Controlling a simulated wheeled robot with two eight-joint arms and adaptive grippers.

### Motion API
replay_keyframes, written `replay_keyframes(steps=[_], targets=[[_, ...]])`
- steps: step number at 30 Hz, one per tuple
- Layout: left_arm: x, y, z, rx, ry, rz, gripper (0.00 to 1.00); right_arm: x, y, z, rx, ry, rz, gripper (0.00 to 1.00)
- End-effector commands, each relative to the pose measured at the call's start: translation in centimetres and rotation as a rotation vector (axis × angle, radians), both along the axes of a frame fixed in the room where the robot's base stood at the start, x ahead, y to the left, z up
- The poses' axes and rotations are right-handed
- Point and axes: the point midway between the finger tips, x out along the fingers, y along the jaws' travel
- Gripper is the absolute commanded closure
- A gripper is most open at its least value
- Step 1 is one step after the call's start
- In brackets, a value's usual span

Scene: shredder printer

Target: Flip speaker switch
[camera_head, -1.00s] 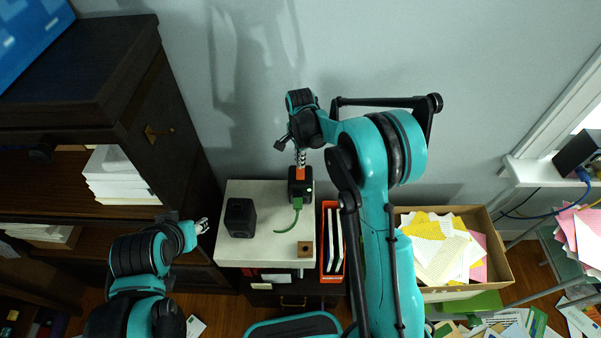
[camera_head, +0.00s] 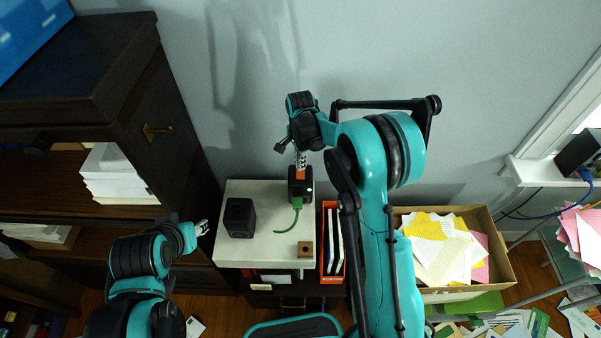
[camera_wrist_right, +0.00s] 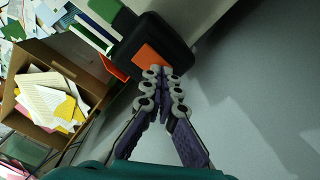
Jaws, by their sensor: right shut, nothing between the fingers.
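A black device (camera_head: 307,184), which may be the speaker, stands at the back right of the pale cabinet top. It has an orange patch (camera_head: 300,174), a small green light and a green cable (camera_head: 292,222). My right gripper (camera_head: 300,163) is shut and empty, pointing down at the orange patch. In the right wrist view its fingertips (camera_wrist_right: 161,74) meet the edge of the orange patch (camera_wrist_right: 155,59); I cannot tell if they touch it. A second black box (camera_head: 240,217) stands to the left. My left gripper (camera_head: 203,227) is beside the cabinet's left edge, too small to judge.
A dark shelf unit (camera_head: 165,160) stands on the left. The wall is close behind the device.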

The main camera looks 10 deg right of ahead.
Motion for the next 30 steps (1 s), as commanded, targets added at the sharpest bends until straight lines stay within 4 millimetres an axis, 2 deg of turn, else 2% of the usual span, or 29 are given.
replay_keyframes(steps=[14,30], targets=[[0.0,0.0,-0.3,0.0,0.0,0.0,0.6,0.0,0.0,-0.3,0.0,0.0,0.0,1.0],[0.0,0.0,2.3,0.0,0.0,0.0,0.6,0.0,0.0,3.9,0.0,0.0,0.0,1.0]])
